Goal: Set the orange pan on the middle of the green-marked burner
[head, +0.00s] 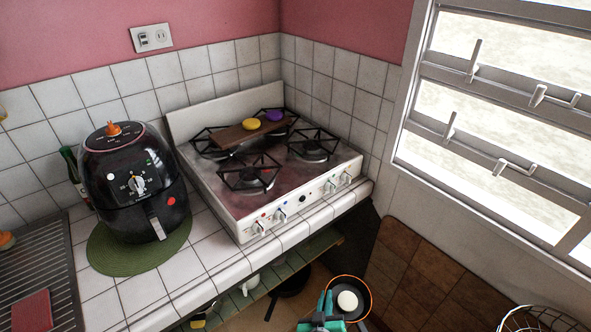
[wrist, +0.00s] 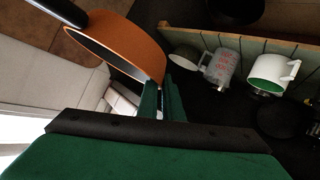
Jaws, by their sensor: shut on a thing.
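The orange pan (head: 354,283) is off the stove, low at the bottom of the head view. It has a dark inside, and a white round thing (head: 347,301) shows in it. My green gripper (head: 325,303) is shut on the pan's side. The wrist view shows the orange outer wall (wrist: 137,48) tilted in that picture, at the fingertips (wrist: 160,95), with a dark handle at upper left. The white stove (head: 262,200) stands on the counter above and left of the pan. Its burners have black grates; I cannot make out a green mark on any of them.
A wooden board (head: 232,136) with a yellow piece (head: 251,124) and a purple piece (head: 275,115) lies across the rear grates. The front left (head: 249,177) and right (head: 313,149) grates look bare. A black air fryer (head: 135,185) stands left. Mugs (wrist: 270,72) sit on the shelf below.

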